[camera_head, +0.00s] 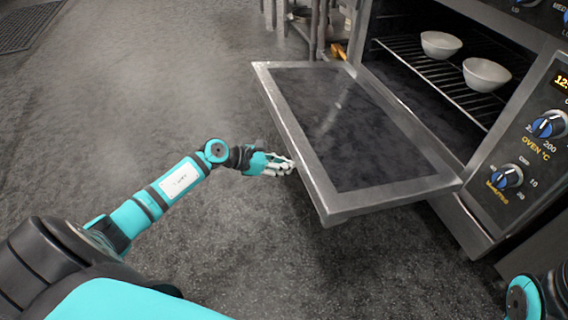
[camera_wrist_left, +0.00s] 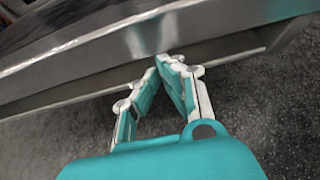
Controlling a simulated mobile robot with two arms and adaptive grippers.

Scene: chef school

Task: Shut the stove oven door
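The oven door (camera_head: 347,130) is open, folded down and out in front of the stove oven (camera_head: 440,75). It has a steel frame around a dark glass panel. My left gripper (camera_head: 289,166) is beside the door's outer left edge, close to it. In the left wrist view the fingers (camera_wrist_left: 167,60) converge with their tips almost together, at the steel edge of the door (camera_wrist_left: 200,48). Nothing shows between the fingers. I cannot tell whether the tips touch the door. Of my right arm only a part shows at the bottom right; its gripper is out of view.
Two white bowls (camera_head: 441,44) (camera_head: 487,74) stand on the wire rack (camera_head: 430,70) inside the oven. The control panel (camera_head: 535,140) with knobs is right of the opening. Metal shelf legs (camera_head: 314,25) stand behind the door. The grey floor (camera_head: 170,90) at left is clear.

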